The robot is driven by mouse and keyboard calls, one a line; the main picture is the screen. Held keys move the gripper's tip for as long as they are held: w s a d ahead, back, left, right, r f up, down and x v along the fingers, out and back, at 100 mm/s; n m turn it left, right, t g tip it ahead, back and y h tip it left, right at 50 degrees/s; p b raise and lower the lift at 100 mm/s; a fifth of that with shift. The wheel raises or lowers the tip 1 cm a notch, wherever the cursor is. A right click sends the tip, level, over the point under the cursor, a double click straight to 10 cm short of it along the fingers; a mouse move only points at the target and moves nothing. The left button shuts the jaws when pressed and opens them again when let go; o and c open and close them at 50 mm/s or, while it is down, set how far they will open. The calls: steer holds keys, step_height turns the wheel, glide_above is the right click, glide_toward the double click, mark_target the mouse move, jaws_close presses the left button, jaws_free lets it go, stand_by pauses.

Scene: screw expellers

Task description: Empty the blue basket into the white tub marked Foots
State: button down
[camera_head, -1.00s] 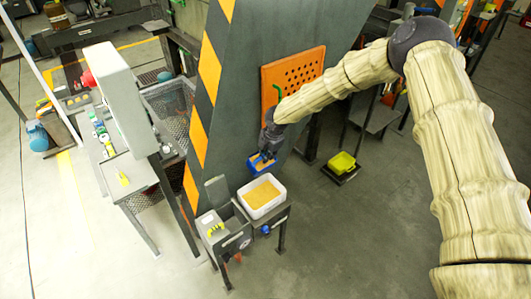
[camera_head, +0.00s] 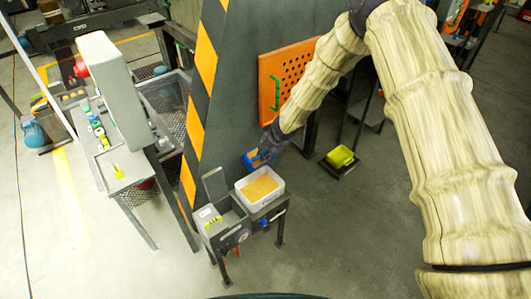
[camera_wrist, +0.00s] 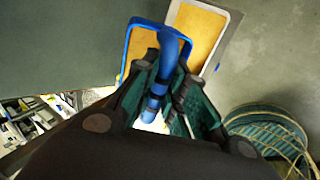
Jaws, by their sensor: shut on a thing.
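The blue basket (camera_head: 250,163) holds tan material and hangs just behind the white tub, beside the dark striped panel. In the wrist view the basket (camera_wrist: 126,54) shows its blue rim, tan contents and blue handle (camera_wrist: 168,62). My gripper (camera_head: 268,150) is shut on that handle; the wrist view shows the fingers (camera_wrist: 157,95) on either side of it. The white tub (camera_head: 247,206) stands on a small metal stand and has tan material in it. In the wrist view the white tub (camera_wrist: 238,17) lies just beyond the basket. No Foots marking is readable.
An orange perforated panel (camera_head: 269,88) is behind my arm. Open floor lies in front and right.

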steer(key=shift+d, duration=0.1)
steer(key=shift+w+d+r+b, duration=0.15)
steer(key=shift+d+b, duration=0.05)
steer(key=shift+b, duration=0.1)
steer(key=shift+w+b, duration=0.1)
steer(key=shift+b, duration=0.25)
steer(key=shift+t+b, duration=0.3)
steer(key=shift+b, duration=0.1)
steer(key=b, duration=0.6)
steer(key=f+t+y+b, duration=0.1)
steer(key=b, duration=0.6)
steer(key=shift+s+d+f+t+y, duration=0.25)
steer(key=shift+s+d+t+y, duration=0.05)
steer(key=shift+s, duration=0.05)
steer(key=f+t+y+b, duration=0.1)
steer(key=b, duration=0.6)
steer(key=s+f+t+y+b, duration=0.1)
steer(key=b, duration=0.7)
steer(key=shift+d+t, duration=0.35)
steer(key=shift+t, duration=0.05)
steer(key=f+t+y+b, duration=0.1)
steer(key=t+b, duration=0.1)
steer(key=b, duration=0.6)
steer(key=shift+f, duration=0.4)
steer(key=shift+f+y+b, duration=0.25)
steer(key=shift+y+b, duration=0.05)
steer(key=shift+b, duration=0.85)
